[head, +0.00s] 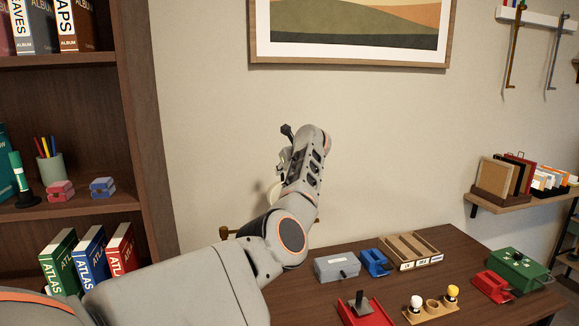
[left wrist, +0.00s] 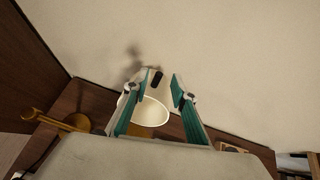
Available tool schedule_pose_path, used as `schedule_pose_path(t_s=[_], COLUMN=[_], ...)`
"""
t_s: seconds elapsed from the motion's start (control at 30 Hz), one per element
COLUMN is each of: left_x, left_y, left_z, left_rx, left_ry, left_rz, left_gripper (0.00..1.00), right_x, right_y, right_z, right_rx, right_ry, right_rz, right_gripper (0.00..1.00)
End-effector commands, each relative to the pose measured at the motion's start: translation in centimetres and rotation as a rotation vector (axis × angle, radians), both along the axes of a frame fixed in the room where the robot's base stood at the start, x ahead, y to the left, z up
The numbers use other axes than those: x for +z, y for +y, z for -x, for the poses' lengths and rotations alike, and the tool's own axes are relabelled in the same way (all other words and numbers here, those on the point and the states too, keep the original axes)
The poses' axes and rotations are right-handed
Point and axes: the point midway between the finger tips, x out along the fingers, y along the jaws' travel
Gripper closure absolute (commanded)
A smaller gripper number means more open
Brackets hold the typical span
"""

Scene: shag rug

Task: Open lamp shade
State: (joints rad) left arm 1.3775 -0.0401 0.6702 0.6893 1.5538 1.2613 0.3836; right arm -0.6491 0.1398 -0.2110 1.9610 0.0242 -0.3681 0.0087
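A cream, bowl-like lamp shade (left wrist: 152,110) shows in the left wrist view between and beyond my left gripper's fingers. In the head view only a pale sliver of the shade (head: 272,190) shows beside my left arm; the rest is hidden. My left gripper (left wrist: 157,84) is open, its two teal-lined fingers spread apart. I cannot tell whether a finger touches the shade. A small dark piece (left wrist: 157,77) shows above the shade, between the fingertips. My right gripper is in neither view.
The wooden desk (head: 400,264) carries a grey box (head: 337,267), a blue holder (head: 375,263), a wooden tray (head: 409,250), a red holder (head: 364,311), a bulb stand (head: 431,310) and a green box (head: 517,270). A bookshelf (head: 137,130) stands left. A brass-coloured stand (left wrist: 62,122) is left of the shade.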

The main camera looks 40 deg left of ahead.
Motion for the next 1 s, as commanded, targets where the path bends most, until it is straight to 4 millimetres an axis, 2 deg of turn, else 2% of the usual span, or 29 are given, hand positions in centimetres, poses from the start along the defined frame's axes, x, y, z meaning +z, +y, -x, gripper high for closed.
schedule_pose_path(t_s=[0.1, 0.37, 1.0], left_x=[1.0, 2.3, 2.7], left_y=[-1.2, -2.9, -3.1], left_z=[0.6, 1.8, 2.1], left_rx=[-0.002, -0.002, -0.001], left_ry=[-0.003, -0.003, -0.002], left_rz=[-0.001, 0.000, -0.001], left_gripper=[0.74, 0.74, 0.74], right_x=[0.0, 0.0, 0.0], right_y=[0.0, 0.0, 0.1], right_z=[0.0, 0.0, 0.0], right_rx=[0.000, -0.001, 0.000], right_ry=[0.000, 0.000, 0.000], right_rz=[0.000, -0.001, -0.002], right_gripper=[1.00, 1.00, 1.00])
